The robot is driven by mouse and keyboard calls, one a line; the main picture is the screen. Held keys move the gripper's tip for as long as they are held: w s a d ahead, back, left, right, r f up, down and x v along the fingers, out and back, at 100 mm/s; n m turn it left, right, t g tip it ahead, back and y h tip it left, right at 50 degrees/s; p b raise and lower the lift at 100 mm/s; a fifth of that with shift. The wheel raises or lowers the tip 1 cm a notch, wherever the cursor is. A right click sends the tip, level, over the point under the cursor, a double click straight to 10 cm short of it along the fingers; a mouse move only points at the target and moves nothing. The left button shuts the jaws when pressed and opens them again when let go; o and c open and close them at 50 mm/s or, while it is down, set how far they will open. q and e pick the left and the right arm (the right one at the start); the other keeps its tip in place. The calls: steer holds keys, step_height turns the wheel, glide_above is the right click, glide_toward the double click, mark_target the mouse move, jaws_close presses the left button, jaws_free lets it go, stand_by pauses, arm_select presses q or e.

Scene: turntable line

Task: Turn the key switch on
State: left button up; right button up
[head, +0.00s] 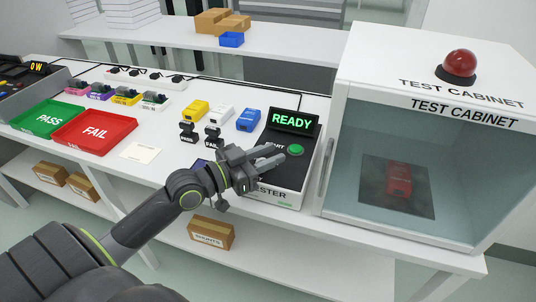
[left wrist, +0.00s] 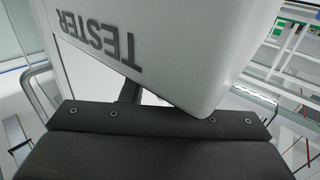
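The tester (head: 284,198) is a white box with a dark top, a lit green READY display (head: 292,121) and a round green button (head: 295,150). My left gripper (head: 278,153) is over its top, left of the green button. My gripper and wrist cover part of the top panel and lettering. I cannot make out the key switch; it may be hidden behind the gripper. In the left wrist view the tester's white side (left wrist: 160,45) with upside-down TESTER lettering is very close. Whether the fingers hold anything does not show. My right gripper is not in view.
A test cabinet (head: 334,90) with a red dome lamp (head: 459,66) stands close right of the tester; a red item (head: 398,181) is inside. Yellow, white and blue parts lie left of the tester. A green PASS tray (head: 48,119) and red FAIL tray (head: 94,131) are farther left.

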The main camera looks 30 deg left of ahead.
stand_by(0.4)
